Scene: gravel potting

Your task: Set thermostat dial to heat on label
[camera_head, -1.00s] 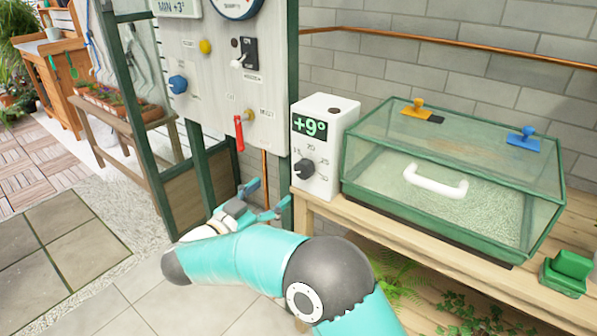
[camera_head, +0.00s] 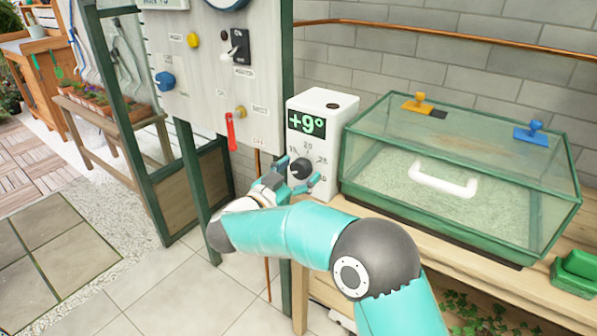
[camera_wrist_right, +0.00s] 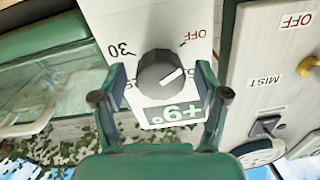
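The thermostat is a white box (camera_head: 322,123) with a green "+9°" display, standing at the left end of the wooden bench. Its dark round dial (camera_head: 302,168) is on the front face, ringed by numbers. I cannot make out a heat on label. My right gripper (camera_head: 299,177) is open, its fingertips (camera_wrist_right: 161,80) on either side of the dial with gaps visible. My left gripper is not in view.
A glass-sided green case (camera_head: 455,215) with a white handle stands right of the thermostat. A control panel (camera_head: 205,75) with knobs, a switch and a red lever (camera_head: 231,132) is close on the left. A green post and thin copper pipe stand near my right arm.

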